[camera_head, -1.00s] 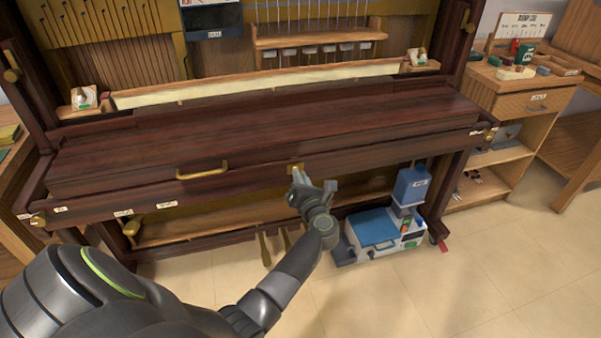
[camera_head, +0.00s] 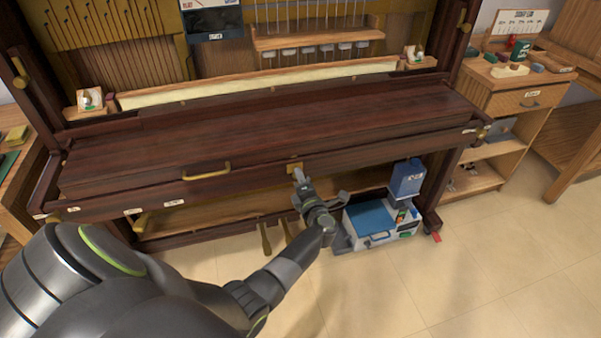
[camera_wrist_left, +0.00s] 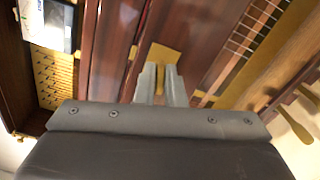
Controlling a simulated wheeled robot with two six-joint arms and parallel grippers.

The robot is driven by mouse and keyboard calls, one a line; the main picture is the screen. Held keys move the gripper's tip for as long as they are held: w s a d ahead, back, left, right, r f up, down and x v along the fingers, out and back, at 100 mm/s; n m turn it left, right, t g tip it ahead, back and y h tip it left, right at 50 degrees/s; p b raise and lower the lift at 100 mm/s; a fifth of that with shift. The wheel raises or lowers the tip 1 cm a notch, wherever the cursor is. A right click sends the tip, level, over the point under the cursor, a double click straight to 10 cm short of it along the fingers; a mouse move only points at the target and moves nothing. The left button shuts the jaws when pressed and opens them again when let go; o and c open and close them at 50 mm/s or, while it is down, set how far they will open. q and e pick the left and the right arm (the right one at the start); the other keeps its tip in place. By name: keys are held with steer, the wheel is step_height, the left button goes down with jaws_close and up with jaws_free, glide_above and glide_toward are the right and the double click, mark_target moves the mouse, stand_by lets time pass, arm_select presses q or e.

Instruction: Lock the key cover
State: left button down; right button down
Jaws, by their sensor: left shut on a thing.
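The dark wooden key cover (camera_head: 270,133) lies closed across the piano front, with a brass pull handle (camera_head: 206,171) on its front left. A small brass lock plate (camera_head: 294,167) sits at the middle of the front edge; it also shows in the left wrist view (camera_wrist_left: 163,54). My left gripper (camera_head: 299,175) is at this plate, its fingers pointing at it. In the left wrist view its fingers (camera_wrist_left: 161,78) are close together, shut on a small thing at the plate. That thing is mostly hidden between the fingers. My right gripper is not in view.
A blue and white machine (camera_head: 380,222) stands on the floor below and right of the gripper. A wooden cabinet (camera_head: 515,98) stands at the right. The floor in front is clear.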

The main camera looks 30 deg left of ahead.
arm_select(q)
steer(key=shift+w+r+m+p, duration=0.1)
steer(key=shift+m+p, duration=0.65)
steer(key=shift+m, duration=0.85)
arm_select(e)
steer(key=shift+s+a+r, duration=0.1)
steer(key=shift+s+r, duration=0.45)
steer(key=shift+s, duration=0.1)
arm_select(q)
steer(key=c, duration=1.5)
jaws_free()
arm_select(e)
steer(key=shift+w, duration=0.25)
arm_select(q)
steer(key=shift+f, duration=0.2)
